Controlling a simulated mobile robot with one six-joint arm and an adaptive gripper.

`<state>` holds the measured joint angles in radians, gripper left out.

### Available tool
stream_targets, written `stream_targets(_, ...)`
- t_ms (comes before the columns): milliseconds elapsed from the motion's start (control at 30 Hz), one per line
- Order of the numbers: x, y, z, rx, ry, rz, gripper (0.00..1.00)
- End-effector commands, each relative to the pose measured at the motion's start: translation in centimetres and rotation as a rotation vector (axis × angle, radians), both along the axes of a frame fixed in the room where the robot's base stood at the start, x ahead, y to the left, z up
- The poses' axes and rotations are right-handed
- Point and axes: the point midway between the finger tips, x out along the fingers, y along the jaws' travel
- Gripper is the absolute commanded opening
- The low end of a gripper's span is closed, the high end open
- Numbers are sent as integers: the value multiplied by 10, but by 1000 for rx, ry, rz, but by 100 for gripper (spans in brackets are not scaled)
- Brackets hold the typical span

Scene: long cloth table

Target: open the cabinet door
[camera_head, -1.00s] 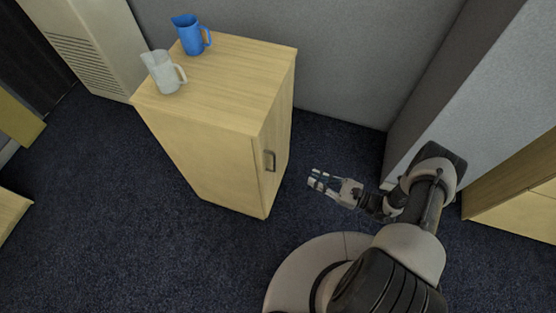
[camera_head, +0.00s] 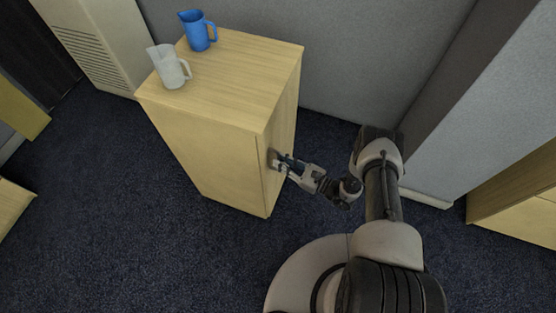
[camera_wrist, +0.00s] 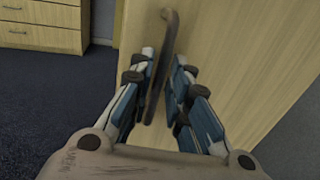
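The light wood cabinet (camera_head: 205,150) stands left of my arm in the head view. Its door (camera_head: 284,120) is on the right-hand side face and looks shut. The door fills much of the wrist view (camera_wrist: 245,60). The dark, upright bar handle (camera_wrist: 167,45) passes between the fingers of my gripper (camera_wrist: 163,65). The fingers are apart, one on each side of the bar, with a gap visible on the right side. In the head view my gripper (camera_head: 280,162) is at the door and covers most of the handle.
A blue pitcher (camera_head: 197,32) and a whitish pitcher (camera_head: 171,68) stand on the cabinet top. A grey partition (camera_head: 370,60) is behind. Another wood cabinet (camera_head: 515,205) is at right. Dark carpet (camera_head: 225,255) is clear in front of the cabinet.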

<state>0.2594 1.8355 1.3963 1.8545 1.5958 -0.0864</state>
Motion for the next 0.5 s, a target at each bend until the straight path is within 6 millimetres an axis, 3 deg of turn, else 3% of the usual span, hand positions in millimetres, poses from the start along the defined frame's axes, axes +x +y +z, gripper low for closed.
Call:
stream_targets(200, 10, 17, 0, -1, -1, 1, 17)
stream_targets(500, 11, 18, 0, -1, -1, -1, 17)
